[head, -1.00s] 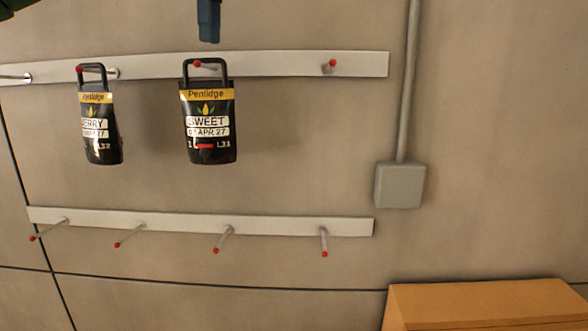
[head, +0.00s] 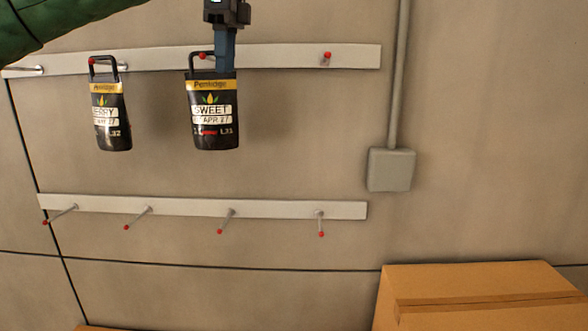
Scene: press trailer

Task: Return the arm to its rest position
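My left gripper (head: 225,52) comes down from the top of the head view, with my green arm entering at the upper left. Its fingertips are in front of the handle of the black SWEET bag (head: 212,120), which hangs on an upper-rail peg with a red tip. The fingers look like one dark blue bar, so I cannot tell whether they are open, shut or touching the handle. A second black bag (head: 112,115), ending in "RRY", hangs on a peg to its left. My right gripper is not in view.
The upper rail (head: 290,60) has a free peg (head: 326,57) at right. The lower rail (head: 270,208) has several empty pegs that stick out. A grey box (head: 391,169) with a conduit is on the wall. A cardboard box (head: 470,285) stands at lower right.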

